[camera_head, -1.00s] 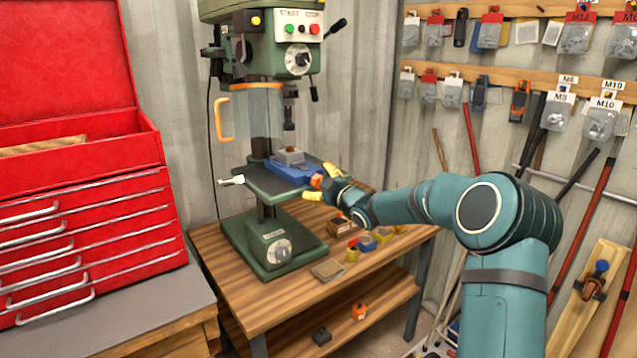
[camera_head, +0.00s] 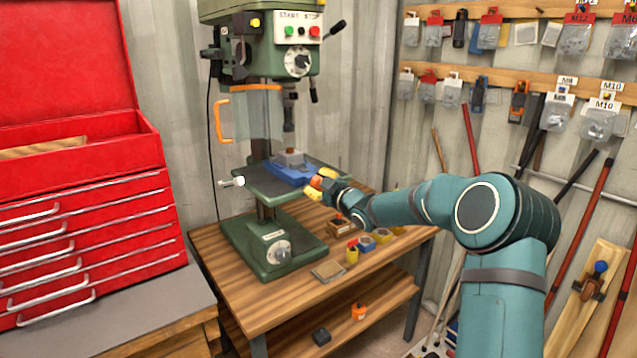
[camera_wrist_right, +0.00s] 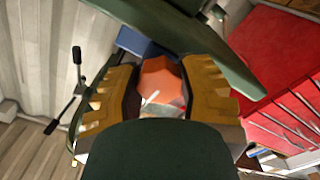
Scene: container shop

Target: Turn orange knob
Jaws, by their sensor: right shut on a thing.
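The orange knob (camera_wrist_right: 162,82) sits at the end of the blue vise on the drill press table. In the right wrist view it lies between the two yellow fingers of my right gripper (camera_wrist_right: 165,92). In the head view my right gripper (camera_head: 320,186) is at the right end of the blue vise (camera_head: 290,172), and the knob (camera_head: 317,182) is partly hidden by the fingers. My right gripper is shut on the knob. The vise holds a grey block (camera_head: 290,158) on top. My left gripper is not in view.
The green drill press (camera_head: 278,250) stands on a wooden workbench (camera_head: 300,305). Small coloured parts and a wooden box (camera_head: 340,226) lie on the bench under my right wrist. A clear guard with an orange handle (camera_head: 220,122) hangs left of the drill. A red tool chest (camera_head: 90,220) is at left.

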